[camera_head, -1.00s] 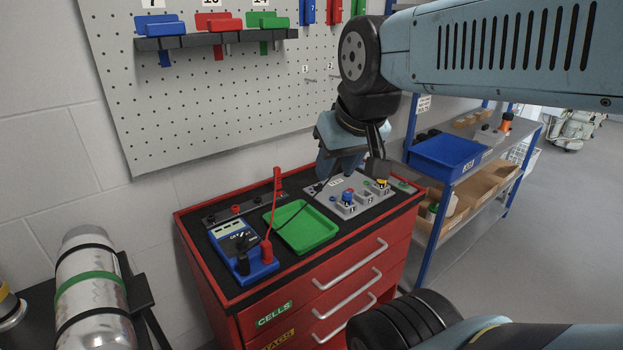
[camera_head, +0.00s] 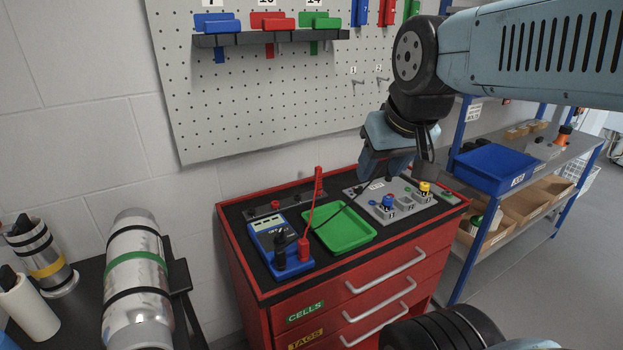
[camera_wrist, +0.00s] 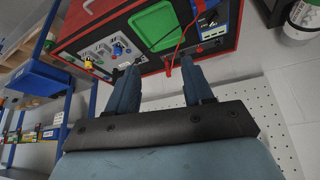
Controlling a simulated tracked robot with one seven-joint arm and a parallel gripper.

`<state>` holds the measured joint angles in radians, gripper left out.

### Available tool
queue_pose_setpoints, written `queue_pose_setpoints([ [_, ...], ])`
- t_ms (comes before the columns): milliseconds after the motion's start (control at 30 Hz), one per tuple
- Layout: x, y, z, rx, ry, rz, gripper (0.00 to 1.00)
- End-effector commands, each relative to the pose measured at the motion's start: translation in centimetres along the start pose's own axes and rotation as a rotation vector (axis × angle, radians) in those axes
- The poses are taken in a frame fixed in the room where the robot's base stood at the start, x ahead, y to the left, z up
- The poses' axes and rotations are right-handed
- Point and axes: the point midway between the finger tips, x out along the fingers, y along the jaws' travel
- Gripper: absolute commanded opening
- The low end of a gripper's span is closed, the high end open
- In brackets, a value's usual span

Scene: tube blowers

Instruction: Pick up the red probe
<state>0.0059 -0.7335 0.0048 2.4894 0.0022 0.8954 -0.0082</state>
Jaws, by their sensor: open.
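The red probe (camera_head: 318,185) stands upright at the back of the workbench cabinet, behind the blue meter (camera_head: 278,245). A thin red lead runs from it down to a red plug on the meter. In the wrist view the red probe (camera_wrist: 168,69) shows just beyond and between my fingertips. My gripper (camera_head: 375,172) is over the cabinet's back right part, to the right of the probe and apart from it. In the wrist view my gripper (camera_wrist: 160,75) is open, with nothing between its fingers.
A green tray (camera_head: 343,230) lies beside the meter, and a grey panel with coloured knobs (camera_head: 405,205) lies to its right. A pegboard (camera_head: 260,100) rises behind. A blue bin (camera_head: 495,168) sits on shelving at the right.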

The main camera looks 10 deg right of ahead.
Motion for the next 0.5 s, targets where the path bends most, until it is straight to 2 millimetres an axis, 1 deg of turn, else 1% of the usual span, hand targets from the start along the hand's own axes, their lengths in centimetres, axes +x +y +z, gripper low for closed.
queue_pose_setpoints([
  [167,1.3,-0.1,-3.3,-0.028,-0.019,0.01,0.51],
  [267,2.5,-0.2,-5.7,-0.051,-0.029,0.014,0.51],
  [500,6.0,-0.2,-11.2,-0.104,-0.053,0.012,0.51],
])
